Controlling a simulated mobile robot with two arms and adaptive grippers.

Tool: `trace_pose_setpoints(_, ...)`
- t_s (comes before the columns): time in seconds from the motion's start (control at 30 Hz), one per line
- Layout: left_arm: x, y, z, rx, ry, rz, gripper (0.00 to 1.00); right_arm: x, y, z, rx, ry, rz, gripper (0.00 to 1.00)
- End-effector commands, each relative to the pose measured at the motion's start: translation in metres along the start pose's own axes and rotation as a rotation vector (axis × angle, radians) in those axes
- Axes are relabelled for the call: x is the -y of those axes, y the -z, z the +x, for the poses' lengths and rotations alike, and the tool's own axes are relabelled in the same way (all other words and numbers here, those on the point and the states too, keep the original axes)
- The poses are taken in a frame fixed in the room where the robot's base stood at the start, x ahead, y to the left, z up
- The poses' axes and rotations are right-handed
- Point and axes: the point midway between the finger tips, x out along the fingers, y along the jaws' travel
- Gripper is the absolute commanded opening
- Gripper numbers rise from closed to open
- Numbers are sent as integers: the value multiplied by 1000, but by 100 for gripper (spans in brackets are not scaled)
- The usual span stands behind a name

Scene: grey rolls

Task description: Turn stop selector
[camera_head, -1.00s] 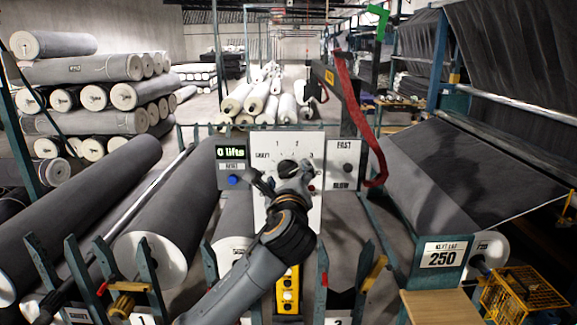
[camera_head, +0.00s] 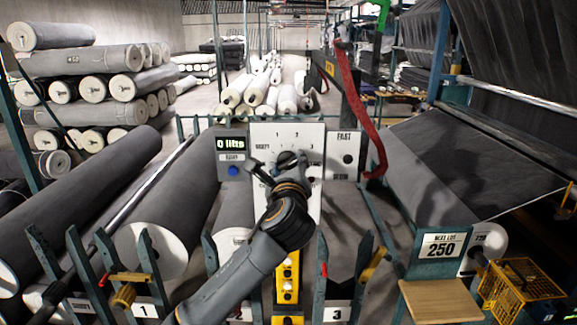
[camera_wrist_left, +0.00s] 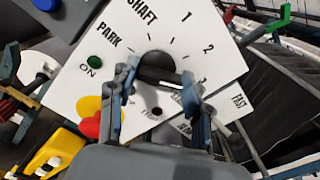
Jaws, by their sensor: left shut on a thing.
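The stop selector is a black knob (camera_head: 287,158) on a white panel (camera_head: 262,206) in the middle of the head view. My left gripper (camera_head: 283,172) reaches up to it from below and hides part of it. In the left wrist view the knob (camera_wrist_left: 156,67) sits between the two fingertips of my left gripper (camera_wrist_left: 153,84), which is shut on it. Marks PARK, SHAFT, 1, 2 and 3 run around the knob. The direction of its pointer cannot be told. My right gripper is not in view.
A display box (camera_head: 232,150) reading "0 lifts", with a blue button, stands left of the panel. A FAST switch plate (camera_head: 345,157) stands right. A green ON button (camera_wrist_left: 95,62) and red and yellow controls lie near the fingers.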

Motion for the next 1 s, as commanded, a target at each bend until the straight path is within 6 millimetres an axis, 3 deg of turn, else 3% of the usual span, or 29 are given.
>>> trace_pose_setpoints(0.37, -1, 1, 0, -1, 1, -225, 17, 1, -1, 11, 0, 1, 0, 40)
trace_pose_setpoints(1.0, -4, 0, 0, -1, -1, -833, 17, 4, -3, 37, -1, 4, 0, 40)
